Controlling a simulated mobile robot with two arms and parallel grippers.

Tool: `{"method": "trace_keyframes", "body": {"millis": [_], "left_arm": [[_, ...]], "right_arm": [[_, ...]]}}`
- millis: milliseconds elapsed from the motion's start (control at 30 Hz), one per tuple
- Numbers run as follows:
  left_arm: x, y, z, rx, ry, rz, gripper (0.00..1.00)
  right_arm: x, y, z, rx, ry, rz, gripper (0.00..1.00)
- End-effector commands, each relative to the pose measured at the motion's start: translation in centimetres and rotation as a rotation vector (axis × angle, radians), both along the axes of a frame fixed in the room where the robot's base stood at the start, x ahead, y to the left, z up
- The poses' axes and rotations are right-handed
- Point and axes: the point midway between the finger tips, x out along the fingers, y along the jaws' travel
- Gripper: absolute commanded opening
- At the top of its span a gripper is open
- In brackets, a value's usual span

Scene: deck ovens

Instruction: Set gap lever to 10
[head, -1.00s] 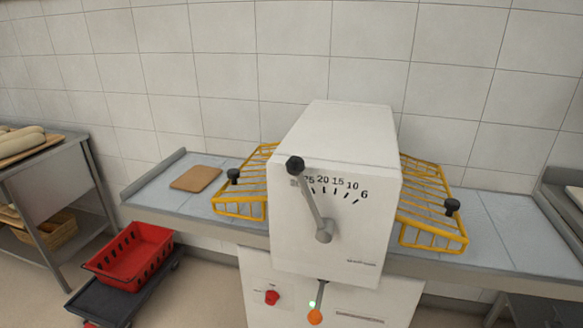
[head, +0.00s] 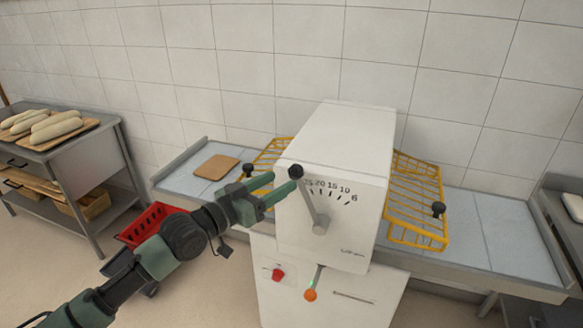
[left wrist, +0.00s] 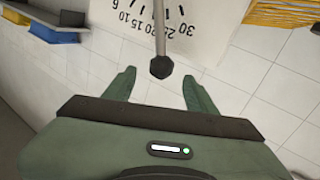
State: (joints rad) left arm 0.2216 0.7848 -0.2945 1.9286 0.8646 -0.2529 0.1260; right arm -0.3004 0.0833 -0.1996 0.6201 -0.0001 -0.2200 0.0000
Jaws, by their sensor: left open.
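The gap lever (head: 309,198) is a grey rod with a black ball knob (head: 296,171), on the front of the white machine (head: 345,190). It tilts up and left, toward the high-number end of the dial, near 25 to 30. The printed dial (head: 333,187) shows 10 near its right end, before 6. My left gripper (head: 282,182) is open close to the knob, coming from the left. In the left wrist view, the knob (left wrist: 160,67) appears between the spread fingertips (left wrist: 159,78); contact cannot be told. My right gripper is not in view.
Yellow wire racks (head: 416,200) flank the machine on a grey counter (head: 487,232). A red switch (head: 277,275) and an orange knob (head: 310,295) are lower on the machine. A red crate (head: 150,222) stands lower left, partly behind my arm. A bread rack (head: 80,170) is at left.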

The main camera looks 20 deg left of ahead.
Motion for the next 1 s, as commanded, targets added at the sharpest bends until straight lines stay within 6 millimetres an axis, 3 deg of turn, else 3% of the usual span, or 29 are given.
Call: {"method": "trace_keyframes", "body": {"millis": [400,767,800,1000], "left_arm": [[5.5,-2.8,0.1,0.000,0.000,0.002,0.56],[6.2,-3.2,-0.1,0.001,0.001,0.002,0.56],[6.2,-3.2,-0.2,0.001,0.001,0.002,0.54],[6.2,-3.2,-0.1,0.001,0.001,0.002,0.00]], "right_arm": [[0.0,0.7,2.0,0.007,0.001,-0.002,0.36],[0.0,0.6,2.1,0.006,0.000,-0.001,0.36],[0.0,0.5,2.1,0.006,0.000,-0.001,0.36],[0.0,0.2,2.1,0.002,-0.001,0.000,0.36]]}}
